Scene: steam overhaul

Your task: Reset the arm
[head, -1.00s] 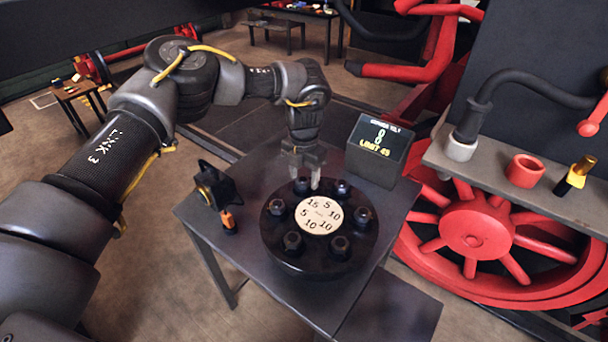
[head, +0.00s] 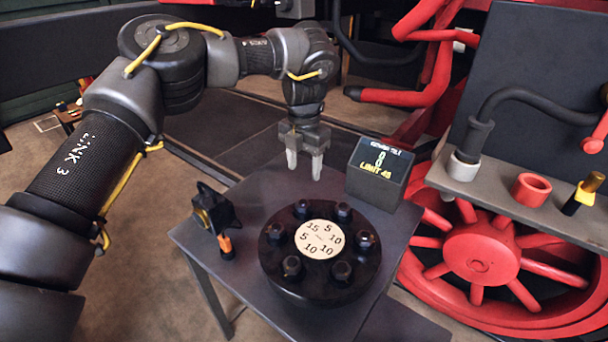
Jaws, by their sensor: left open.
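My left arm comes in from the left, and its gripper (head: 304,168) points down above the back part of the small dark table (head: 240,240). The gripper is open, its two pale fingers apart with nothing between them. It is behind and above a round black flange (head: 320,284), clear of it. The flange has several dark bolts around a cream disc (head: 320,239) printed with numbers such as 15, 5 and 10. My right gripper is not in view.
A dark display box (head: 378,172) reading "LIMIT 45" stands at the table's back right. A black device with an orange part (head: 214,212) stands at the left. At right, a grey shelf (head: 520,208) holds a red ring (head: 531,189), above a red wheel (head: 480,254).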

